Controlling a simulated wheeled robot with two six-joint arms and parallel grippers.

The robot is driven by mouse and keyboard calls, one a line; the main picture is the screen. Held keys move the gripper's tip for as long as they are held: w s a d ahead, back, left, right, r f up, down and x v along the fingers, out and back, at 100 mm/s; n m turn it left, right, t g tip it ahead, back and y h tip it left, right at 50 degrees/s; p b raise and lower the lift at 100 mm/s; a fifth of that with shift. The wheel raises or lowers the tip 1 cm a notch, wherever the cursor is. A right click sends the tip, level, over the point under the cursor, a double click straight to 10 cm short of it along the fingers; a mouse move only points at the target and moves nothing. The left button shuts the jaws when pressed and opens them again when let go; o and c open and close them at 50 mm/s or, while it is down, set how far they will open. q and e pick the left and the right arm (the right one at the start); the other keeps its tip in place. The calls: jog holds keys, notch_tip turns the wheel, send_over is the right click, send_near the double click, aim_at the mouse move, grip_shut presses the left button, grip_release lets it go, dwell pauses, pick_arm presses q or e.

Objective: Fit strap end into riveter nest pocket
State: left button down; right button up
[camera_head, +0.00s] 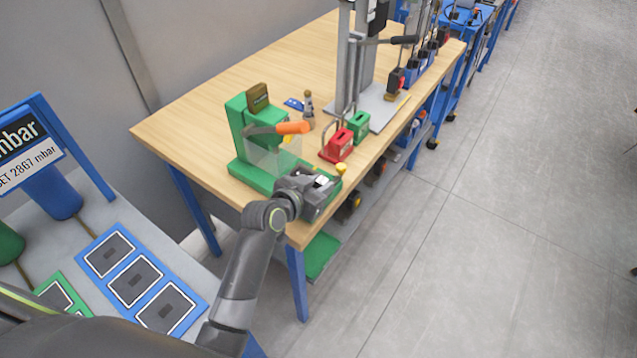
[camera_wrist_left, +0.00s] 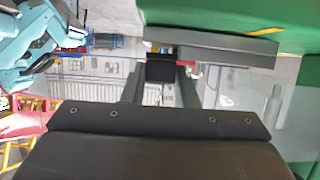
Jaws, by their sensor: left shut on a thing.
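The riveter (camera_head: 245,140) is a green stand with an orange-handled lever (camera_head: 292,128) and a clear guard, at the near end of the wooden bench. My left gripper (camera_head: 318,184) is over the front end of its green base. The gripper (camera_wrist_left: 160,85) is shut on a small dark piece, which I take to be the strap (camera_wrist_left: 160,68); its outline is unclear. In the left wrist view a grey plate (camera_wrist_left: 225,50) lies against a green body close by the held piece. The nest pocket cannot be made out, and whether the strap touches it cannot be told. My right gripper is not in view.
A red block (camera_head: 337,147) and a green block (camera_head: 358,124) with wire loops stand right of the riveter. A small bottle-like tool (camera_head: 309,105) stands behind. A tall grey press (camera_head: 365,65) is farther back. A yellow knob (camera_head: 341,168) sits by the bench's front edge.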

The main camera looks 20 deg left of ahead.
pick_arm(q)
jog(key=shift+f, duration=0.3)
jog(key=c, duration=1.1)
grip_release()
jog(key=shift+o, duration=0.2)
jog(key=b+v, duration=0.2)
jog(key=v, duration=1.5)
jog(key=shift+s+r+b, duration=0.15)
jog(key=shift+s+b, duration=0.05)
jog(key=shift+b, duration=0.1)
jog(key=shift+a, duration=0.1)
